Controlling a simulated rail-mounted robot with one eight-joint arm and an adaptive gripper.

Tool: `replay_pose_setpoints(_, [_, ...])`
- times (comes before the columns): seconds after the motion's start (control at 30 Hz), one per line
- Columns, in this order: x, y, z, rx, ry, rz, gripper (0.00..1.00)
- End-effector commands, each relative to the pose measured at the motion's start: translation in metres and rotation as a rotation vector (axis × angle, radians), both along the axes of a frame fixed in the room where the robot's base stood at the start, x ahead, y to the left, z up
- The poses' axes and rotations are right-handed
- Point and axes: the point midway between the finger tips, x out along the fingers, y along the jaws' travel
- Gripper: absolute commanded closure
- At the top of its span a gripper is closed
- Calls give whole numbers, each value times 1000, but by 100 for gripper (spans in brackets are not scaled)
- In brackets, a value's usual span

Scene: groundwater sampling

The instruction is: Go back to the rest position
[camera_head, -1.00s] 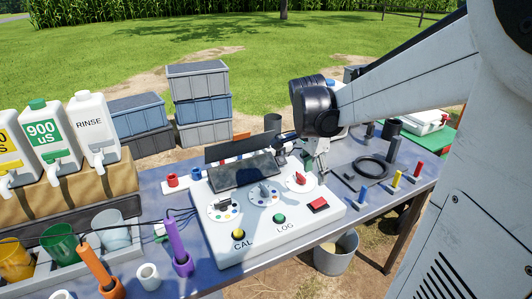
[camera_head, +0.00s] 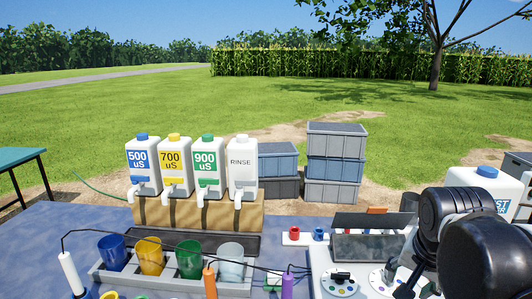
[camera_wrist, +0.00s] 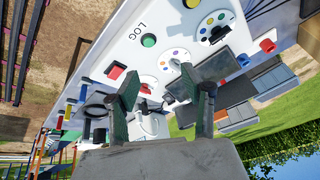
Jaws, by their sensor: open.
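My gripper (camera_wrist: 158,88) is open and empty in the wrist view, with its two dark fingers apart. It hangs above the white control panel (camera_wrist: 125,52) with its dials and coloured buttons. The same panel (camera_head: 322,287) is partly cut off at the lower right of the head view. My arm's dark joints there cover much of the panel's right side. I cannot tell exactly how high my fingertips are above the panel.
The 500, 700, 900 and RINSE bottles stand on a brown block (camera_head: 190,210). Coloured cups sit in a grey rack (camera_head: 168,284) in front. Stacked crates (camera_head: 336,143) stand behind the table (camera_head: 30,250). A white jug (camera_head: 487,181) is beside my arm. Open grass lies beyond.

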Motion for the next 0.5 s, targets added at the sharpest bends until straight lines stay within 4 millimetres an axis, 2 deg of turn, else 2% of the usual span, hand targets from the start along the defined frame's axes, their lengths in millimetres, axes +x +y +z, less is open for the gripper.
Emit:
replay_pose_setpoints(0.03, [-8, 14, 0, -16, -20, 80, 57])
replay_pose_setpoints(0.2, [-27, 51, 0, -85, -93, 340, 57])
replay_pose_setpoints(0.33, [-39, 72, -2, -138, -144, 504, 57])
replay_pose_setpoints(0.5, [-49, 88, -4, -185, -187, 628, 57])
